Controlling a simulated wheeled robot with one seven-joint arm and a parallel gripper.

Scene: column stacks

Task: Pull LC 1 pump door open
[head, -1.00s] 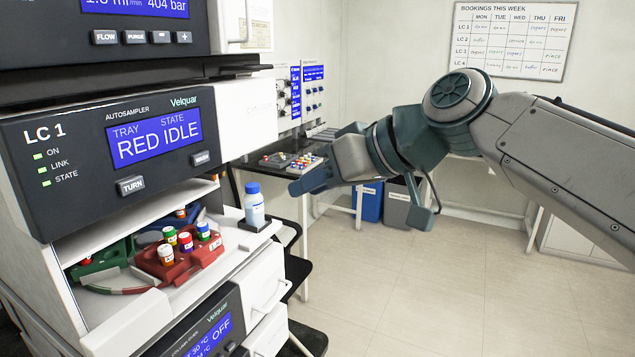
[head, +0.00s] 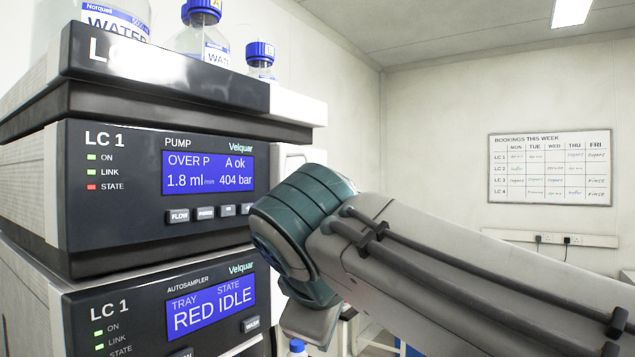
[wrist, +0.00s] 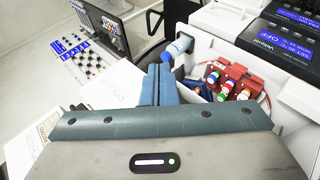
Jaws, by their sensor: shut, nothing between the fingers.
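The LC 1 pump module (head: 150,195) has a dark front with a blue display reading 1.8 ml/min and 404 bar, and its STATE light is red. At its right side a white door with a pale handle (head: 305,150) shows partly; my arm hides its lower part, and it looks closed. My gripper (wrist: 160,85) shows in the wrist view with its two blue-grey fingers together and nothing held. It points down beside the open autosampler bay. In the head view my arm hides the gripper.
The LC 1 autosampler (head: 160,310) sits below the pump. Bottles stand on the top tray (head: 180,85). The wrist view shows a red vial rack (wrist: 262,82) and a blue-capped bottle (wrist: 172,48) near the fingers. There is free room to the right, before the wall.

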